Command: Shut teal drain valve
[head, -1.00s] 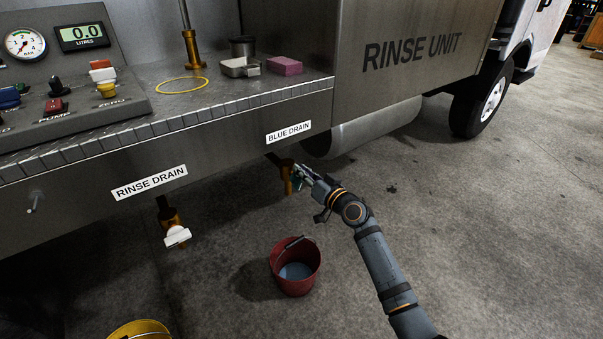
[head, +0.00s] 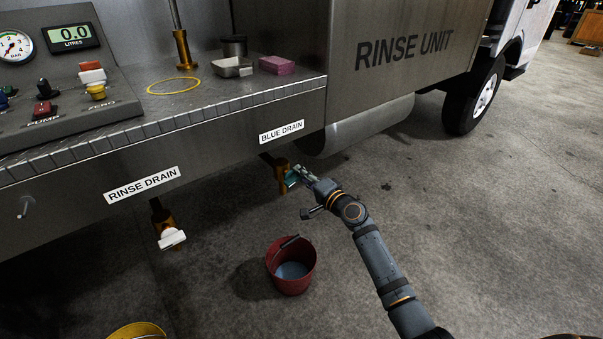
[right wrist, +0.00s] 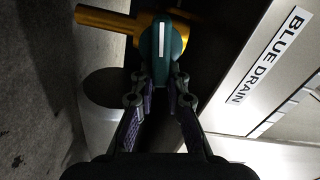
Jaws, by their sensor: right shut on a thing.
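The blue drain's brass tap (head: 281,172) sticks out under the bench edge, below the BLUE DRAIN label (head: 282,132). Its teal valve handle (head: 291,180) is partly hidden by my right gripper (head: 299,177). In the right wrist view the teal handle (right wrist: 165,62) has a white stripe and points towards me from the brass body (right wrist: 110,21). My right gripper (right wrist: 161,88) is shut on the handle's near end, a fingertip on each side. I see no stream from the spout. My left gripper is not in view.
A red bucket (head: 290,279) with bluish liquid stands on the floor below the tap. The rinse drain (head: 164,222) with a white handle (head: 172,238) is to the left. A yellow bucket (head: 137,331) shows at the bottom edge. The floor to the right is clear.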

